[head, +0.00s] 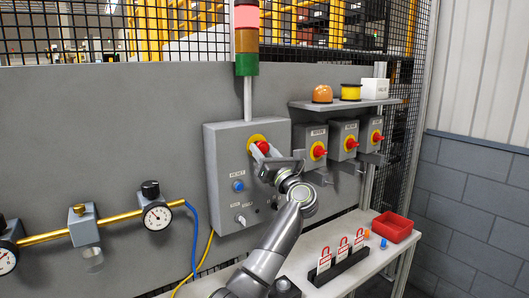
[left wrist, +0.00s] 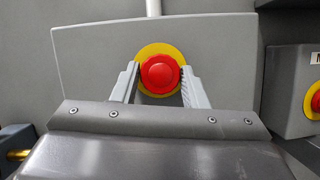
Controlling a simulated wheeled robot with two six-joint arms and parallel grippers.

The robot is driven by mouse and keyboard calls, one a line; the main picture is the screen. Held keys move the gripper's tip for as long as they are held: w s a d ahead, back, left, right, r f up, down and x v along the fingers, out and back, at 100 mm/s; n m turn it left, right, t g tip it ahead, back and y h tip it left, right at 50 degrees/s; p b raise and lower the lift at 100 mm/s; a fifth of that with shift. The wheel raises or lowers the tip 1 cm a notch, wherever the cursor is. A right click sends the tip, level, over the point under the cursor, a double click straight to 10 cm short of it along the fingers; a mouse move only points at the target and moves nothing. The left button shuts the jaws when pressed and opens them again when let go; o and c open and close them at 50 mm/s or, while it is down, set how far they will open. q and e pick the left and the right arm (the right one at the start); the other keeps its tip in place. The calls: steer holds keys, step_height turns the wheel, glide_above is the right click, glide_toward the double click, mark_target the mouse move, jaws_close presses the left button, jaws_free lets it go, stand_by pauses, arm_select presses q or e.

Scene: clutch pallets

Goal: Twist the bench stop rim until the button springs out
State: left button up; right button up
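The bench stop is a red mushroom button (head: 262,147) on a yellow ring (head: 254,139), on the front of a grey control box (head: 225,150). In the left wrist view the red button (left wrist: 160,73) sits nearly centred, with the yellow ring (left wrist: 160,48) behind it. My left gripper (head: 270,154) is at the box front. Its fingers (left wrist: 160,76) stand one on each side of the button, with a narrow gap seen at the left side; contact at the right side is unclear. The gripper partly hides the button in the head view. My right gripper is not in view.
A blue reset button (head: 238,186) and a key switch (head: 240,220) sit lower on the box. A stack light (head: 246,40) above glows red. A bench (head: 340,275) carries red padlock tags (head: 342,247) and a red bin (head: 392,227).

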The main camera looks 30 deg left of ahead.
arm_select(q)
steer(key=c, duration=0.5)
steer(key=shift+r+m+p, duration=0.15)
steer(key=shift+m+p, duration=0.35)
steer(key=shift+p, duration=0.1)
steer(key=m+t+h+p, duration=0.1)
steer(key=m+p, duration=0.1)
steer(key=p, duration=0.1)
steer(key=m+t+h+p, duration=0.1)
steer(key=m+p, duration=0.1)
steer(key=p, duration=0.1)
steer(key=m+t+h+p, duration=0.1)
steer(key=m+p, duration=0.2)
steer(key=shift+s+r+p, duration=0.2)
steer(key=shift+r+p, duration=0.1)
steer(key=shift+f+m+h+p, duration=0.25)
steer(key=shift+m+h+p, duration=0.15)
steer(key=shift+m+p, duration=0.7)
steer(key=o, duration=1)
steer(key=shift+a+f, duration=0.1)
